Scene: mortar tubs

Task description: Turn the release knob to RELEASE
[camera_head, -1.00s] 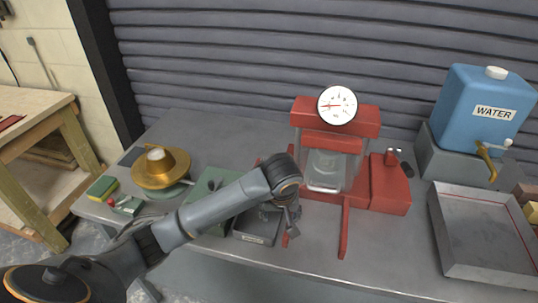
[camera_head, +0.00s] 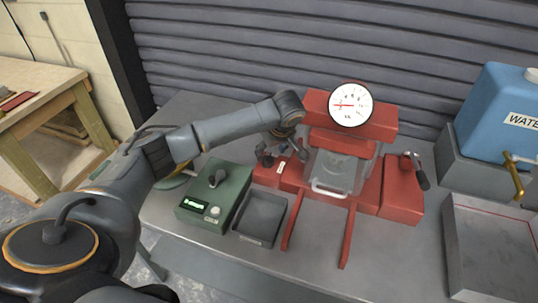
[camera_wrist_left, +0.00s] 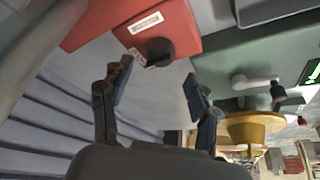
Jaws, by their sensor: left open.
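The release knob (camera_wrist_left: 158,48) is a small black knob on a red block (camera_wrist_left: 140,22) with white labels, in the left wrist view. In the head view this red block (camera_head: 266,178) is at the left of the red press (camera_head: 398,195), and my gripper covers the knob. My left gripper (camera_head: 284,157) is over the block. In the left wrist view my left gripper (camera_wrist_left: 156,76) is open and empty, its two fingers pointing toward the knob, which lies beyond the fingertips and apart from them. My right gripper is in neither view.
The press has a round gauge (camera_head: 350,104), a clear guard (camera_head: 338,170) with a handle, and a dark lever (camera_head: 415,168) at right. A green box (camera_head: 214,190) and a grey tray (camera_head: 261,215) are in front left. A blue water tank (camera_head: 500,105) is at right.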

